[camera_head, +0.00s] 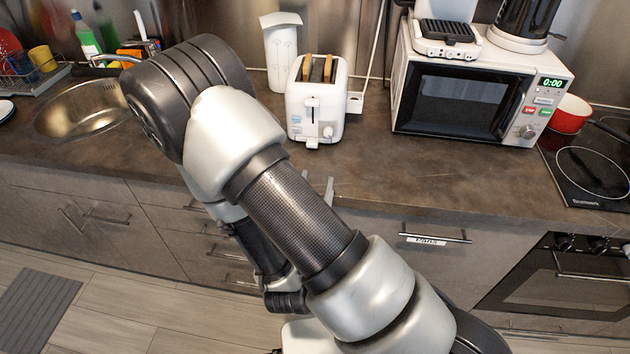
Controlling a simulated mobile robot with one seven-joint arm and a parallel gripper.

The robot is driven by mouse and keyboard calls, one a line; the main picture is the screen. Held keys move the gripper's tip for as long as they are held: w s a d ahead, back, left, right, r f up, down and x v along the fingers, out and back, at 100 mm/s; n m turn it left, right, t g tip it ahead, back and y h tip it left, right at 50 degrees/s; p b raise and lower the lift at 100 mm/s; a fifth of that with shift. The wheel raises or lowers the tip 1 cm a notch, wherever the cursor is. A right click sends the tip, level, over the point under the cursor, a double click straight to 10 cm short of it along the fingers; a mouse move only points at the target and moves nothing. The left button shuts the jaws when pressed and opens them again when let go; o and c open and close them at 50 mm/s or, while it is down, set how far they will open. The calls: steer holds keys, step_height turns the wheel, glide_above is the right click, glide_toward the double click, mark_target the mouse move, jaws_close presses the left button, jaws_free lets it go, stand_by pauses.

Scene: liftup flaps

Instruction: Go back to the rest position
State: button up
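My arm reaches from the lower right up to a bent elbow in front of the counter, then folds back down behind itself. Only the two grey fingertips of my gripper (318,186) show, past the edge of my forearm at the counter's front edge. The tips stand apart with nothing visible between them. The rest of the gripper is hidden behind the arm.
The counter (440,176) holds a toaster (316,112) with bread, a microwave (455,97), a sink (85,112) and a stove with a red pot (568,116). Drawers (430,250) and an oven (560,285) line the front. Floor (120,310) shows at lower left.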

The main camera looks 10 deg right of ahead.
steer(key=w+a+r+m+g+y+p, duration=0.25)
steer(key=w+r+g+y+p, duration=0.2)
steer(key=r, duration=0.25)
step_height(320, 180, up, 10)
steer(key=s+a+n+g+y+p, duration=0.2)
steer(key=n+g+y, duration=0.1)
steer(key=n, duration=0.1)
steer(key=s+d+r+n+g+p, duration=0.1)
steer(key=s+d+r, duration=0.2)
steer(key=s, duration=0.3)
steer(key=s+d+r+n+g+h+p, duration=0.1)
steer(key=s+d+r+n+p, duration=0.1)
steer(key=s+d+r, duration=0.2)
steer(key=s+d+r+n+g+h+p, duration=0.1)
steer(key=s+d+r, duration=0.2)
steer(key=s+r, duration=0.4)
steer(key=shift+s+d+r, duration=0.15)
steer(key=shift+s, duration=1.1)
steer(key=shift+g, duration=0.25)
